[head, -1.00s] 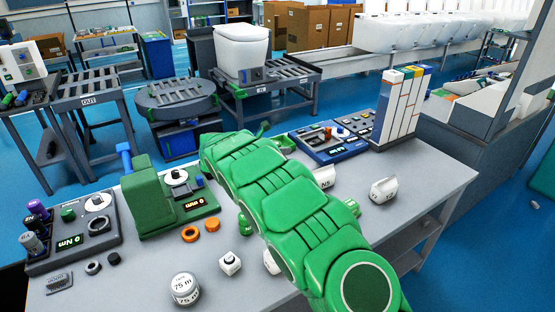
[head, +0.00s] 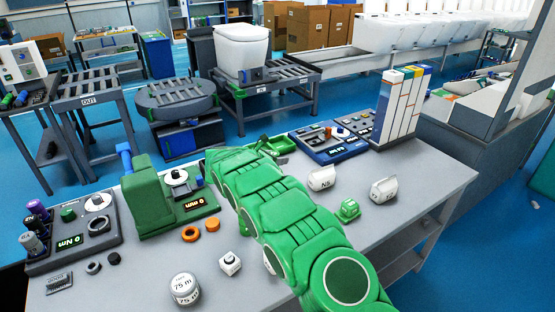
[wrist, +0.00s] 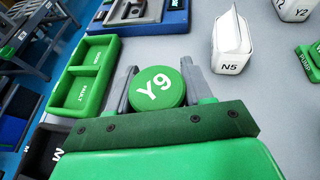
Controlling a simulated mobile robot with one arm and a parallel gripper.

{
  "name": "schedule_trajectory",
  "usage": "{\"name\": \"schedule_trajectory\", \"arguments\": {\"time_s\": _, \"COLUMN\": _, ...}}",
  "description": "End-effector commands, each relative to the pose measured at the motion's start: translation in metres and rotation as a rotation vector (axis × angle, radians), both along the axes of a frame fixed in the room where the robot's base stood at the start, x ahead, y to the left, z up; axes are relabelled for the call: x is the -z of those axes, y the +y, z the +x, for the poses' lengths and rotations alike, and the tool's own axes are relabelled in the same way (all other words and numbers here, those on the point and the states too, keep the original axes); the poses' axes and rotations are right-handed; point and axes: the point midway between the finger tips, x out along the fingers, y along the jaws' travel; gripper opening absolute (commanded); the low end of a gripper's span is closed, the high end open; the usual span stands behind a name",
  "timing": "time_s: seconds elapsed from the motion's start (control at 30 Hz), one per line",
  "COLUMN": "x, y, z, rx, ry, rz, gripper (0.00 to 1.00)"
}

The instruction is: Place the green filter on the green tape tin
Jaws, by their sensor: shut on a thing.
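My gripper (wrist: 158,66) is shut on a green round piece (wrist: 157,88) marked Y9, which sits between its two grey fingers in the wrist view. I cannot tell whether this is the filter or the tape tin. In the head view my green arm hides the gripper and this piece. A white round tin (head: 185,288) marked 75 m stands at the bench front.
A green tray (wrist: 82,69) with two compartments lies left of my gripper in the wrist view. White labelled pieces, including N5 (head: 321,179), stand right of my arm. A green press (head: 150,200) and orange rings (head: 190,234) are at left. Bare bench lies around N5.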

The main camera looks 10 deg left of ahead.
Motion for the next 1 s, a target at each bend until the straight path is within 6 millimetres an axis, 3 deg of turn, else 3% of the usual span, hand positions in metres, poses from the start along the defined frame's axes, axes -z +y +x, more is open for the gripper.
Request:
{"name": "schedule_trajectory", "arguments": {"time_s": 0.43, "x": 0.0069, "y": -0.0008, "z": 0.0002, "rx": 0.001, "ry": 0.0, "rz": 0.0, "gripper": 0.18}}
{"name": "schedule_trajectory", "arguments": {"time_s": 0.47, "x": 0.0068, "y": -0.0006, "z": 0.0001, "rx": 0.001, "ry": 0.0, "rz": 0.0, "gripper": 0.53}}
{"name": "schedule_trajectory", "arguments": {"time_s": 0.6, "x": 0.0067, "y": -0.0007, "z": 0.0001, "rx": 0.001, "ry": 0.0, "rz": 0.0, "gripper": 0.74}}
{"name": "schedule_trajectory", "arguments": {"time_s": 1.0, "x": 0.0029, "y": 0.0001, "z": -0.0006, "rx": 0.0, "ry": -0.001, "rz": 0.001, "gripper": 0.76}}
